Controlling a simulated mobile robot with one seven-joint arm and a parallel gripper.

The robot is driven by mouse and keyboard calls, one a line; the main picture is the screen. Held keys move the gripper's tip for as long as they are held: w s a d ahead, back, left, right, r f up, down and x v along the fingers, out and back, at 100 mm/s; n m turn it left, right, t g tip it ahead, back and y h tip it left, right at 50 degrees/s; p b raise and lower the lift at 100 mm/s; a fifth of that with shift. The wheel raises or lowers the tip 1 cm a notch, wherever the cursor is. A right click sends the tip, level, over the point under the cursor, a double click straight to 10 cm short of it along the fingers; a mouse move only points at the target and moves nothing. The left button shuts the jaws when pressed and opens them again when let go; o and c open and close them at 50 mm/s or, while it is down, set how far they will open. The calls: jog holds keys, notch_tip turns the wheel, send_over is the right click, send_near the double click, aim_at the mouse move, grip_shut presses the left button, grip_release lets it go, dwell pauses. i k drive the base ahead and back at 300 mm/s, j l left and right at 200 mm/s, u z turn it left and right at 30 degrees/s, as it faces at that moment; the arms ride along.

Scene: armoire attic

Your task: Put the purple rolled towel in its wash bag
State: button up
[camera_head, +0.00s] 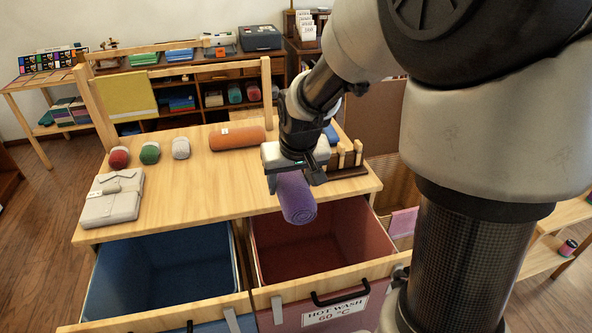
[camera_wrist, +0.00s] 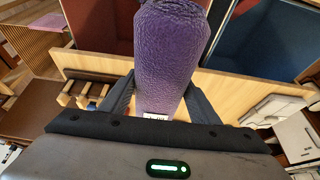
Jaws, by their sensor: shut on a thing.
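The purple rolled towel (camera_head: 297,200) is held in my gripper (camera_head: 294,178), which is shut on it. In the wrist view the towel (camera_wrist: 170,50) stands out between the two fingers (camera_wrist: 160,98). In the head view it hangs tilted over the front edge of the wooden table, above the back part of the red wash bag (camera_head: 350,228). That bag is open at the top, looks empty, and its pink front reads HOT WASH 60 °C. A blue bag (camera_head: 125,258), also open and empty-looking, is beside it on the left.
On the table (camera_head: 205,185) lie an orange roll (camera_head: 237,138), small red, green and white rolls, and folded pale cloth (camera_head: 112,197). A slotted wooden rack (camera_head: 346,162) stands right of my gripper. A wicker basket (camera_head: 397,183) is beyond it.

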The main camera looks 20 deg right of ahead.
aim_at(312, 247)
jog(key=l, duration=1.15)
jog(key=l+u, duration=0.15)
jog(key=l, duration=1)
